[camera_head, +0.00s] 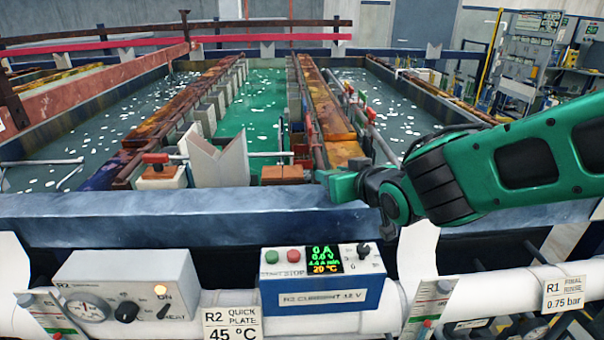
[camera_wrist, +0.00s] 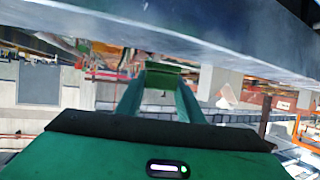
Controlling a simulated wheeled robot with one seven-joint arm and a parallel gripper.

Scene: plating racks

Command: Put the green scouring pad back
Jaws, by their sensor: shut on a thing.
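My gripper (camera_head: 332,182) reaches in from the right in the camera_head view, low over the blue-grey front rim of the tanks (camera_head: 180,210). In the camera_wrist view my gripper (camera_wrist: 160,80) is shut on the green scouring pad (camera_wrist: 163,67), which shows as a small green slab between the fingertips. In the camera_head view I cannot tell the pad from the green fingers. The place where the pad belongs cannot be made out.
A white V-shaped saddle (camera_head: 217,162) and an orange block (camera_head: 286,175) stand left of my gripper on the rim. A control box (camera_head: 322,290) and a heater box (camera_head: 130,285) sit on the white front pipe. Green liquid (camera_head: 260,110) fills the middle tank.

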